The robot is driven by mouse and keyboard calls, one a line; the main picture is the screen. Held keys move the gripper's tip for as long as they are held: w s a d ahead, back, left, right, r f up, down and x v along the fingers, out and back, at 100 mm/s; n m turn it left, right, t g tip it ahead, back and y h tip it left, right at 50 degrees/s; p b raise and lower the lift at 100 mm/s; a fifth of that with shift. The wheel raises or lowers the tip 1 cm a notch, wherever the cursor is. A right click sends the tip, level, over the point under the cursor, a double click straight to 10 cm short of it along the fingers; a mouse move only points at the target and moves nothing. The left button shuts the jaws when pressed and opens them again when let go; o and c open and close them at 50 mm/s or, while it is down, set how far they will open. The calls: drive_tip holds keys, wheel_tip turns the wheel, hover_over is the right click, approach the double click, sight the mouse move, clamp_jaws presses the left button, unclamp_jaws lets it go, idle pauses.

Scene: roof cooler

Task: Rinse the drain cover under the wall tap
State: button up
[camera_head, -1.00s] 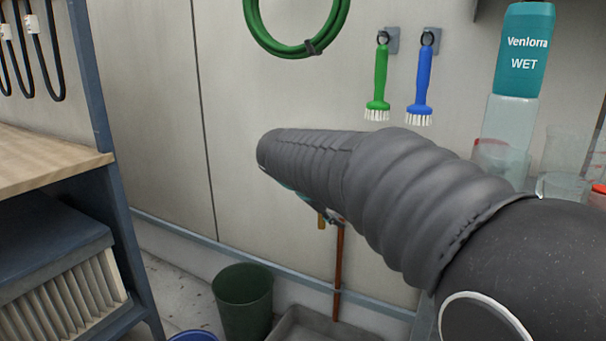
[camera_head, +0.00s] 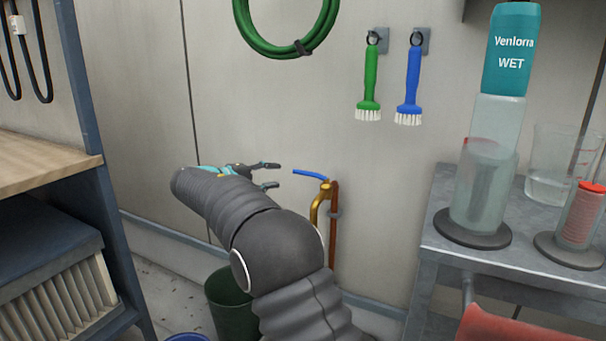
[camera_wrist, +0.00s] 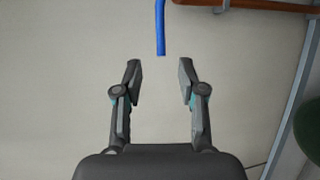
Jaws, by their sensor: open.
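The wall tap (camera_head: 318,203) is brass with a blue lever (camera_head: 310,174), on a copper pipe (camera_head: 334,225) against the wall. My gripper (camera_head: 277,175) is open and empty, just left of the lever's free end and apart from it. In the wrist view the blue lever (camera_wrist: 160,28) comes down from the top edge, a little beyond and between the fingertips of my gripper (camera_wrist: 158,75). The drain cover is not visible in any view. My arm hides the floor below the tap.
A green bucket (camera_head: 229,305) stands on the floor, partly behind my arm. A shelf unit (camera_head: 90,215) stands left. Brushes (camera_head: 408,85) and a green hose (camera_head: 287,45) hang above.

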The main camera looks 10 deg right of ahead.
sight(301, 173)
drive_tip(key=p+x, duration=0.1)
drive_tip(key=x, duration=1)
drive_tip(key=shift+w+d+f, duration=0.15)
drive_tip(key=shift+w+d, duration=0.1)
drive_tip(key=shift+d, duration=0.05)
clamp_jaws()
